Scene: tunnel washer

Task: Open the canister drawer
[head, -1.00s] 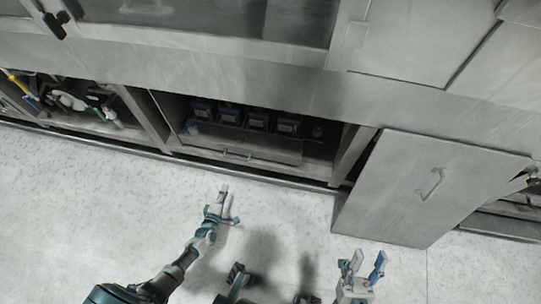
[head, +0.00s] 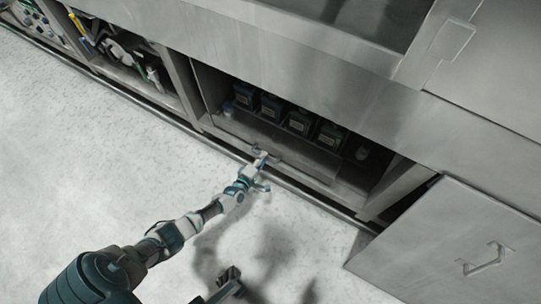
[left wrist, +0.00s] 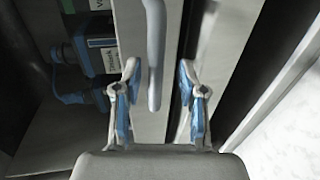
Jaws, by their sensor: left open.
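The canister drawer (head: 310,160) sits low in the open cabinet bay, with a row of dark labelled canisters (head: 299,122) behind its front. It looks closed or nearly so. Its bar handle (left wrist: 154,60) runs lengthwise in the left wrist view, on the pale drawer front. My left gripper (head: 262,168) is at the handle in the head view. In the left wrist view the open fingers (left wrist: 158,72) stand on either side of the handle's near end, with gaps on both sides. Contact is not visible.
A grey door panel with a handle (head: 485,260) stands open at the right of the bay. Another open bay at the left holds hoses and fittings (head: 120,50). A base rail (head: 205,132) runs along the cabinet foot. The pale floor in front is clear.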

